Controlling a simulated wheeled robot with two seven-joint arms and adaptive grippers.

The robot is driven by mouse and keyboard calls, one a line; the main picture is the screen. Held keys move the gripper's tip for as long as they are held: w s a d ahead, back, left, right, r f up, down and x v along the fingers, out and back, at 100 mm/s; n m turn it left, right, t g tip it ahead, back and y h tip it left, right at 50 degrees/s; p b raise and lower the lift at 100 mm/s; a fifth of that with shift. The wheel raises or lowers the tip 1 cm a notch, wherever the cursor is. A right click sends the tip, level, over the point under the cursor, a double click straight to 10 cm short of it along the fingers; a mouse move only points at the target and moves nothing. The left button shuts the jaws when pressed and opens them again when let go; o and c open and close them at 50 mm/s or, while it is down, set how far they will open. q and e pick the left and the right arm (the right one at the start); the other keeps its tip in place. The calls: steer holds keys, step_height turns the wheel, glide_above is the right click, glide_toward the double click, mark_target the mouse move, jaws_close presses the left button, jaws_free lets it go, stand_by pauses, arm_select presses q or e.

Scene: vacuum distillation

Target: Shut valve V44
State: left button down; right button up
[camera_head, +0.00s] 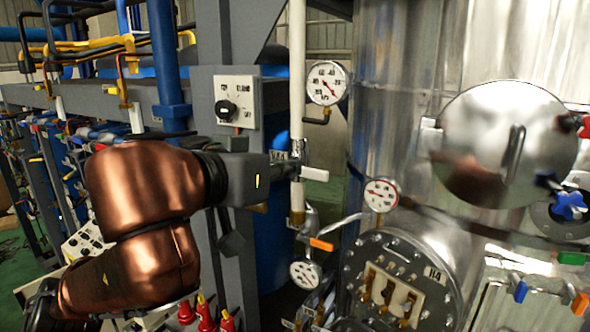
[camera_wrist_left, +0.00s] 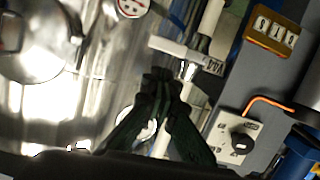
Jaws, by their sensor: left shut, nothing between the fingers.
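A valve with a white lever handle (camera_head: 314,174) sits on a white vertical pipe (camera_head: 297,80) in the head view. The lever sticks out to the right, across the pipe. In the left wrist view the white lever (camera_wrist_left: 174,46) also lies crosswise to the pipe, and a tag reading V44 (camera_wrist_left: 213,66) is beside it. My left gripper (camera_head: 284,168) comes in from the left close to the valve; its fingertips partly hide it. In the wrist view the dark fingers (camera_wrist_left: 160,80) are together, empty, just short of the lever. Contact cannot be told. My right gripper is not in view.
A knob panel (camera_head: 237,103) is mounted on the grey post left of the pipe. A gauge (camera_head: 327,83) is close on the right. An orange lever (camera_head: 321,244) and another gauge (camera_head: 305,273) are below. The large steel vessel (camera_head: 395,50) fills the right side.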

arm_select(q)
steer(key=shift+v, duration=0.9)
steer(key=shift+s+r, duration=0.1)
